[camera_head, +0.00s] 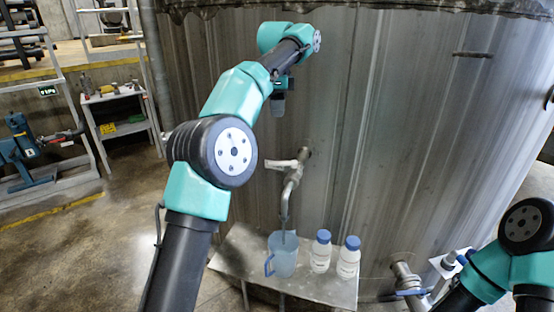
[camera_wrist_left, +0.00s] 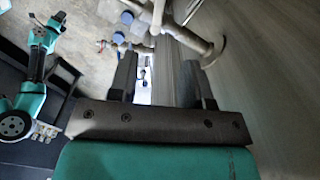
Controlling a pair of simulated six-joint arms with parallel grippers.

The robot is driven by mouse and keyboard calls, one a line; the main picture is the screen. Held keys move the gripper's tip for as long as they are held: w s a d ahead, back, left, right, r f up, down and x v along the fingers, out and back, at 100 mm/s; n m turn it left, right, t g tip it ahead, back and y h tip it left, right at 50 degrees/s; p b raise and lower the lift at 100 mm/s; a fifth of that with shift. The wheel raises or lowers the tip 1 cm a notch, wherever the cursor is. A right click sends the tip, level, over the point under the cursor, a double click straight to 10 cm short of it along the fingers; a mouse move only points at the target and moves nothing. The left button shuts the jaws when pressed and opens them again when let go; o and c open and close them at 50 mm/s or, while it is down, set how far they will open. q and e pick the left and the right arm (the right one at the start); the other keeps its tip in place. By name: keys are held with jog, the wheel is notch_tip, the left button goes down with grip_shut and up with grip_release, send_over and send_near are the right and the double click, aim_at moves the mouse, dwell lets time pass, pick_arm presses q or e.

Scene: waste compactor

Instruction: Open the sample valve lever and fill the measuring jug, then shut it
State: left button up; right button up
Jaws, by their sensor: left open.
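The sample valve on the tank has a pale lever (camera_head: 281,164) pointing left, above a bent metal spout (camera_head: 286,205). A translucent blue measuring jug (camera_head: 284,259) stands upright on a metal shelf (camera_head: 237,258), with the spout's end over or inside its mouth; I cannot tell which, nor any liquid level. My left gripper (camera_head: 279,102) is open and empty, above the valve and apart from the lever. The left wrist view shows its spread fingers (camera_wrist_left: 158,72), with the valve pipe (camera_wrist_left: 190,40) beyond them. My right arm shows at lower right; its gripper cannot be made out.
Two white bottles with blue caps, one nearer (camera_head: 320,255) and one farther right (camera_head: 348,261), stand beside the jug. The tank wall (camera_head: 400,120) rises close behind the valve. Open floor lies left of the shelf.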

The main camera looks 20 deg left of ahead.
aim_at(277, 162)
pick_arm(q)
jog(key=shift+f, duration=0.1)
notch_tip(277, 162, down, 17)
jog(key=shift+f, duration=0.1)
dwell(0.7)
grip_shut()
dwell(0.4)
